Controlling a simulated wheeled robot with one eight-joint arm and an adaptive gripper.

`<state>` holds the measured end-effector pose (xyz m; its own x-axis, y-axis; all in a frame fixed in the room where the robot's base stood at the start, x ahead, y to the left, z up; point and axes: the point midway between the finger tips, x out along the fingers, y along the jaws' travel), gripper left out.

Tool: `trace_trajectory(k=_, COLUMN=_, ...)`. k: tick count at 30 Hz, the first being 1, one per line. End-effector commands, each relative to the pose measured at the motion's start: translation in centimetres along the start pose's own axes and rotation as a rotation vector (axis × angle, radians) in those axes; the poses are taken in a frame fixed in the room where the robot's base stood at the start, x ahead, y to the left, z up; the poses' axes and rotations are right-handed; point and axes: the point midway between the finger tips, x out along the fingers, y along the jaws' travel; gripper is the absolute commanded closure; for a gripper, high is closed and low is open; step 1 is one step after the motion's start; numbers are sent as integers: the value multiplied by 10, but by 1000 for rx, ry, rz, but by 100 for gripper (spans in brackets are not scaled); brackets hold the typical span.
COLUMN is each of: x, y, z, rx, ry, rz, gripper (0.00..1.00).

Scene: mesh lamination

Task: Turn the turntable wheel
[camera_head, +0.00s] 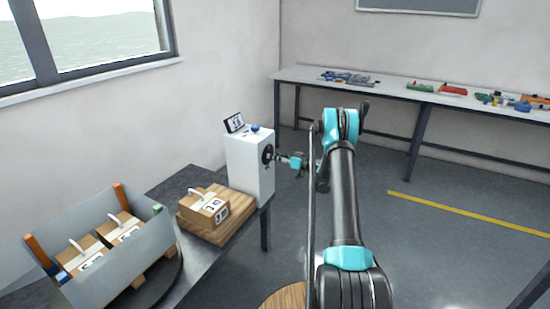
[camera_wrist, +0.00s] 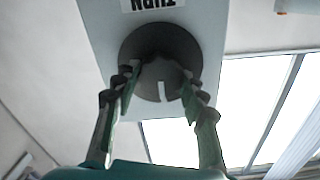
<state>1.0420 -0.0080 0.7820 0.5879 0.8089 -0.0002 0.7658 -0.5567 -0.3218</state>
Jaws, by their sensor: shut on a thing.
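The turntable wheel (camera_head: 266,154) is a dark disc on the side face of a white box (camera_head: 245,172). In the wrist view the wheel (camera_wrist: 160,38) fills the middle, under a label (camera_wrist: 153,4) reading "TURN" upside down. A light mark shows on its lower part. My gripper (camera_head: 281,159) reaches the wheel from the right. In the wrist view my gripper (camera_wrist: 158,76) has one finger on each side of the wheel's raised middle part and is shut on it. The exact finger contact is hard to see.
A small screen (camera_head: 235,122) stands on the white box. A numbered carton (camera_head: 205,209) sits on a wooden board (camera_head: 225,231) on the dark table (camera_head: 172,188). A clear-walled crate (camera_head: 127,262) with cartons stands on a dark round plate (camera_head: 171,285). A long bench (camera_head: 385,90) lines the back wall.

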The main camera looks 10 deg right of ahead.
Motion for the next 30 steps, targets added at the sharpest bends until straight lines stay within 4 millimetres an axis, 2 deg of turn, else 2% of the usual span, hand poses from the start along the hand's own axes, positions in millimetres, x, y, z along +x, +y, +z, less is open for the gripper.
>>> trace_trajectory(k=12, x=0, y=1, z=0, rx=287, ry=0, rz=0, gripper=87)
trace_trajectory(k=22, x=-1, y=1, z=0, rx=301, ry=0, rz=0, gripper=87)
trace_trajectory(k=23, x=-1, y=1, z=0, rx=301, ry=0, rz=0, gripper=54)
trace_trajectory(k=27, x=0, y=1, z=0, rx=301, ry=0, rz=0, gripper=37)
trace_trajectory(k=30, x=0, y=1, z=0, rx=300, ry=0, rz=0, gripper=37)
